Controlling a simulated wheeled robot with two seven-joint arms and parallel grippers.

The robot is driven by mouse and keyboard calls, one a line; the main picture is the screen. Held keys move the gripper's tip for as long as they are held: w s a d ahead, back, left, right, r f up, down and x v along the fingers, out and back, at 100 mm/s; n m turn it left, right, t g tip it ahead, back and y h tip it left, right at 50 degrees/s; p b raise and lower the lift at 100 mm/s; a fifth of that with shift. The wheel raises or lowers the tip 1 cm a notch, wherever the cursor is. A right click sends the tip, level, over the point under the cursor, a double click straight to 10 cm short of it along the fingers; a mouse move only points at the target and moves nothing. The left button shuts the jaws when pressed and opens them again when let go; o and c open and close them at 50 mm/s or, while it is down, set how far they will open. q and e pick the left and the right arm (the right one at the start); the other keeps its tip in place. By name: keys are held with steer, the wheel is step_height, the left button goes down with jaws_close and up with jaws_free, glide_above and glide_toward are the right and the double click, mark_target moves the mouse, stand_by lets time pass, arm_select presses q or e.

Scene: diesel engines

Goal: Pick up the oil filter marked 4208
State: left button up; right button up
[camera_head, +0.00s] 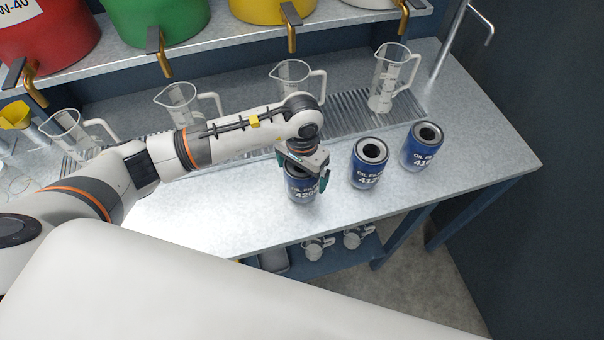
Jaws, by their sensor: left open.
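The oil filter whose label starts with 420 (301,194) stands upright on the metal bench, a dark blue can with white print. Its last digit is covered. My left gripper (307,178) is over the top of this filter, open, with its fingers around the can's upper part. The gripper hides the filter's top, and I cannot tell whether the fingers touch it. Two similar filters stand to the right: one whose label starts with 412 (368,165) and one whose label starts with 41 (421,147). My right gripper does not show.
Clear measuring jugs (391,80) stand along a drain grate (352,112) behind the filters. Colored drums with brass taps (161,52) sit on a shelf above. A thin metal pipe (452,40) rises at the back right. The bench front (240,225) is clear.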

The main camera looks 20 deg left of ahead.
arm_select(q)
steer(key=shift+c, duration=0.3)
steer(key=c, duration=1.2)
steer(key=shift+r, duration=0.1)
steer(key=shift+c, duration=0.3)
steer(key=shift+w, duration=0.1)
